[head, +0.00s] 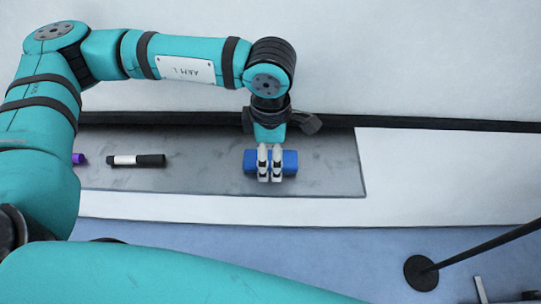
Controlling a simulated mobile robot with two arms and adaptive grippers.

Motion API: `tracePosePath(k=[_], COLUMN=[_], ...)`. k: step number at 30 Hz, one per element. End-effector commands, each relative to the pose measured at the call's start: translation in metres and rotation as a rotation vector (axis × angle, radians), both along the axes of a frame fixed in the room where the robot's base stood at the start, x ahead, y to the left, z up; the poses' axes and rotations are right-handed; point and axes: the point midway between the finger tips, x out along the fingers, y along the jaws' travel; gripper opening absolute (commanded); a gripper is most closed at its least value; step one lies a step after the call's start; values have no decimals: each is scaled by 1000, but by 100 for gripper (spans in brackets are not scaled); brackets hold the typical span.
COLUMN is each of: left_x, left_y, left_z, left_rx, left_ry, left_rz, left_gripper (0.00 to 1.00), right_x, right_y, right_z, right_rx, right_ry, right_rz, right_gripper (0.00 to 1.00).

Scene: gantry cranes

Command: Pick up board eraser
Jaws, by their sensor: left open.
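The board eraser (291,161) is a blue block lying on the dark grey mat, near the mat's right end. My left gripper (270,176) points down over it, with its two pale fingers side by side across the eraser's middle. The fingers are open and hide the middle part; blue shows on both sides of them. I cannot tell from this view whether the fingertips touch it. My right gripper is not in view.
A black and white marker (136,160) and a purple item (78,158), partly cut off by my arm, lie left on the grey mat (335,170). A black bar runs along the wall behind. A pole with a round black base (421,272) stands on the blue floor at lower right.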

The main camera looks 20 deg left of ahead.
Motion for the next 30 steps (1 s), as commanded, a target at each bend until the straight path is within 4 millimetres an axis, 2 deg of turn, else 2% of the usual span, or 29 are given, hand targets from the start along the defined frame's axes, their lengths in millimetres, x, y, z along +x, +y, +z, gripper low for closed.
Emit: tracePosePath(k=[5,12,26,30], left_x=[0,1,1,1], left_y=[0,0,0,0], left_z=[-18,-20,-20,-20], left_rx=[0,-1,0,-1], left_ry=[1,0,-1,-1], left_rz=[2,1,1,1], left_gripper=[75,75,16,14], right_x=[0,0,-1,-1], right_y=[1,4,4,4], right_z=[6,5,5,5], right_rx=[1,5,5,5], right_ry=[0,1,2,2], right_rz=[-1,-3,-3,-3], right_gripper=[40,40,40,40])
